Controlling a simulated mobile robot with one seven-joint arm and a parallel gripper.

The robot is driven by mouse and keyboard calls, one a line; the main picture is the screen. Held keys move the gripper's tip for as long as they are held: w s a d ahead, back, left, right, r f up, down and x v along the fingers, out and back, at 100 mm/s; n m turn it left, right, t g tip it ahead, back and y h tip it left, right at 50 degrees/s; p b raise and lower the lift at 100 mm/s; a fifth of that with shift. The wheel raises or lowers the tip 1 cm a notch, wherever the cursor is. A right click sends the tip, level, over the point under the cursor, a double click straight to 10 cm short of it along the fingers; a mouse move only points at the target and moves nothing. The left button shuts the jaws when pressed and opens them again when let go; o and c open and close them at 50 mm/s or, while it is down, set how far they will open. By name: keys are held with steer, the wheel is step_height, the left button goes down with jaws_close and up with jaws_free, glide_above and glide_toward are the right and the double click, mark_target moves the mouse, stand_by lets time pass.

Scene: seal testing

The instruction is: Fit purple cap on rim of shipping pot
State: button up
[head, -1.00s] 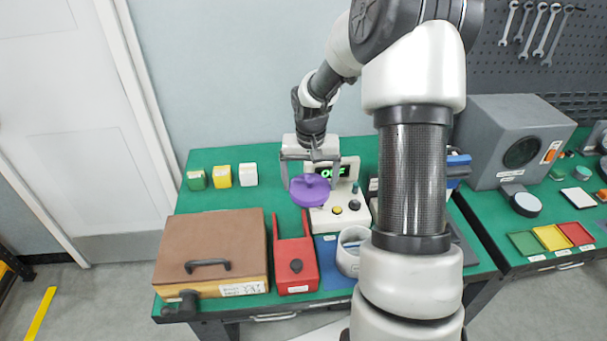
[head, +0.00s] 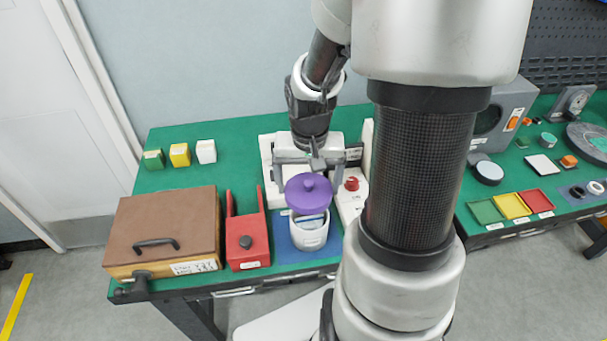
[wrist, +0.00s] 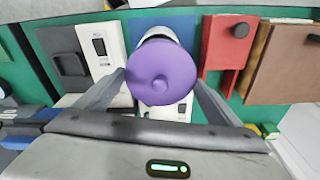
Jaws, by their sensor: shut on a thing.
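The purple cap (head: 308,192) is a round lid with a knob on top. My gripper (head: 308,182) is shut on the purple cap, with one finger at each side. In the wrist view the cap (wrist: 161,72) lies between the fingertips. The white shipping pot (head: 309,234) stands on a blue mat (head: 282,243) near the table's front. The cap appears above and slightly behind the pot's opening, and part of the open rim shows in front of it. In the wrist view the cap hides most of the pot (wrist: 158,33). I cannot tell the exact gap between them.
A red fixture (head: 246,243) and a brown-lidded box (head: 163,228) stand left of the pot. A white device with a red knob (head: 351,184) is close at the right and behind. Small coloured blocks (head: 180,155) sit at the back left, with bare green table (head: 225,168) nearby.

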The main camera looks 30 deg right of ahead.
mark_target(310, 192)
steer(key=shift+s+d, duration=0.1)
steer(key=shift+s, duration=0.2)
steer(key=shift+f+b, duration=1.85)
steer(key=shift+f, duration=0.25)
steer(key=shift+f+b, duration=1.3)
steer(key=shift+f, duration=0.15)
steer(key=o, duration=0.9)
step_height(310, 192, up, 7)
steer(key=p, duration=0.5)
steer(key=shift+p, duration=0.4)
